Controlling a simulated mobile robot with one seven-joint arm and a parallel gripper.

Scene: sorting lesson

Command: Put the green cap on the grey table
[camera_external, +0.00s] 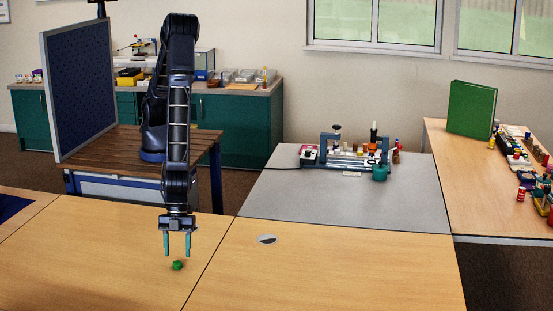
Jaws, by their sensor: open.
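The green cap (177,265) is a small round green piece lying on the light wooden table (90,262) near the front. My gripper (177,246) points down just above it, fingers apart with nothing between them. The fingertips appear a little above and behind the cap; whether they touch it cannot be told. The grey table (285,205) stands to the right and further back, joining the wooden tables. Its front and left parts are bare.
A device with blue supports (347,150) and a teal cup (379,173) stand at the back of the grey table. A green book (471,110) and many small items occupy the right table (437,150). A blue panel (80,85) stands at left.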

